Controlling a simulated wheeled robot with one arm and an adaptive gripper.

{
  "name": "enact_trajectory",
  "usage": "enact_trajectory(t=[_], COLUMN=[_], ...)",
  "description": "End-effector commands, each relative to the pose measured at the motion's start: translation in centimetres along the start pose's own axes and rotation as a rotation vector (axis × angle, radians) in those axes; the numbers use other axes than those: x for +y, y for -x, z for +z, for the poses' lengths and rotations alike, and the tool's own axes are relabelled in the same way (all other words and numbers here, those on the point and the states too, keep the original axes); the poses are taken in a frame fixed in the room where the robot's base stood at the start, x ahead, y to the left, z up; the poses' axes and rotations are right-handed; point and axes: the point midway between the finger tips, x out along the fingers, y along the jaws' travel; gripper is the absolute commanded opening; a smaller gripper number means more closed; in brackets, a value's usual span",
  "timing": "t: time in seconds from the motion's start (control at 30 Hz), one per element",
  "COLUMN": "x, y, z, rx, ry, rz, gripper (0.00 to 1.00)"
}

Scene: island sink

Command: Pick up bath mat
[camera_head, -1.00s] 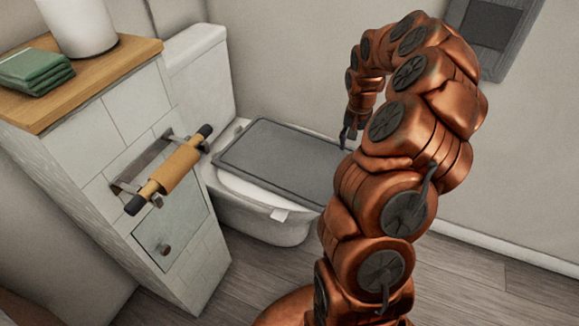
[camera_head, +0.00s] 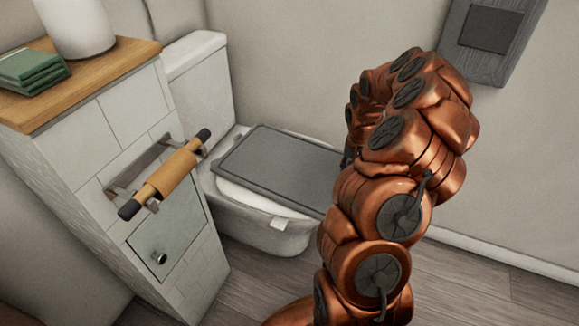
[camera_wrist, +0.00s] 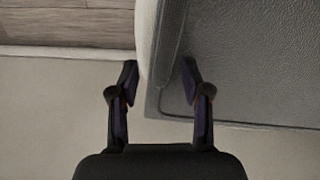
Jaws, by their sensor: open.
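The bath mat (camera_head: 285,168) is a flat dark grey rectangle with a raised border, lying on top of the white toilet (camera_head: 262,232). Its right end is hidden behind my arm in the head view. In the wrist view the mat (camera_wrist: 255,65) fills the upper right, with an edge and corner near my gripper. My gripper (camera_wrist: 159,68) is open, with one finger on each side of a pale rounded edge and the mat's border. The right finger overlaps the mat in the picture; I cannot tell whether it touches. In the head view my gripper is almost wholly hidden by my arm.
A tiled cabinet (camera_head: 98,148) with a wooden top stands at the left, with a paper holder (camera_head: 165,172) sticking out. Folded green towels (camera_head: 32,72) and a white roll (camera_head: 80,28) sit on it. Walls stand close behind the toilet. Wooden floor (camera_head: 470,285) is clear at the right.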

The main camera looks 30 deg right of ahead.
Motion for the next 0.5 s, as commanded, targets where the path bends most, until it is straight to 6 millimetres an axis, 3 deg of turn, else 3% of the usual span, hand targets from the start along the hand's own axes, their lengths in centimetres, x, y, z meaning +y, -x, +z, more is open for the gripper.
enact_trajectory(t=[0.07,0.5], x=[0.0,-0.01], y=[0.06,0.08], z=[-0.01,-0.01], rx=[0.0,0.0], ry=[0.0,0.0], rz=[0.0,0.0], gripper=[0.48,0.03])
